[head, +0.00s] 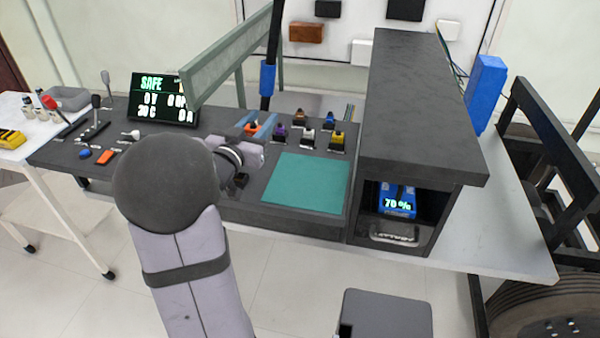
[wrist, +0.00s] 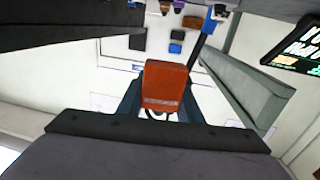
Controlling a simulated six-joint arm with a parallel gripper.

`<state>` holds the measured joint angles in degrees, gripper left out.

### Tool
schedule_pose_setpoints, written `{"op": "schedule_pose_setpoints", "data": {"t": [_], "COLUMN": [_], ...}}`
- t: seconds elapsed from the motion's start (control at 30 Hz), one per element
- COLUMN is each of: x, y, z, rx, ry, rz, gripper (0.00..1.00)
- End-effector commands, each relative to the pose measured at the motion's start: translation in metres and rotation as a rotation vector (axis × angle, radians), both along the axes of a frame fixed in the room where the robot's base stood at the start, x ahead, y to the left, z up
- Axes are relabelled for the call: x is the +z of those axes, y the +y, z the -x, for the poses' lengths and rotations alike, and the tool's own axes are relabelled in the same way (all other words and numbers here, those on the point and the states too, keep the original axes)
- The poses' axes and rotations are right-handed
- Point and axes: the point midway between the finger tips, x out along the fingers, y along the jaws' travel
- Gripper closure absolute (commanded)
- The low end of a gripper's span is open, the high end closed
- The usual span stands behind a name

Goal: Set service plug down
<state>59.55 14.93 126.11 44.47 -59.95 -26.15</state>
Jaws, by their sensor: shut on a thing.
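The orange service plug (wrist: 165,85) is in the middle of the wrist view, between the two dark blue fingers of my gripper (wrist: 160,98). My gripper is shut on it. In the head view the plug (head: 252,128) shows as a small orange patch between the blue fingers of my gripper (head: 258,125), above the back part of the dark bench. The rest of the gripper is partly hidden behind my wrist. I cannot tell whether the plug touches anything below it.
Several coloured connectors (head: 308,139) stand just right of the gripper. A teal mat (head: 307,184) lies bare in front of them. A grey-green rail (head: 225,57) and a blue-banded post (head: 267,78) rise close behind. A dark housing (head: 419,100) stands on the right.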

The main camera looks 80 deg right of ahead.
Motion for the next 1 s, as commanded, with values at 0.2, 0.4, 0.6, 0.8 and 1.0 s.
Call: {"op": "schedule_pose_setpoints", "data": {"t": [0.2,0.4,0.6,0.8,1.0], "x": [0.052,0.085,0.099,0.081,0.067], "y": [-0.006,0.006,0.018,0.021,0.018], "z": [0.092,0.16,0.194,0.191,0.184], "rx": [-0.164,-0.28,-0.333,-0.305,-0.28], "ry": [-0.006,-0.002,0.0,0.003,0.001], "rz": [0.009,0.005,0.003,-0.003,0.0], "gripper": [0.9,0.9,0.9,0.9,0.9]}}
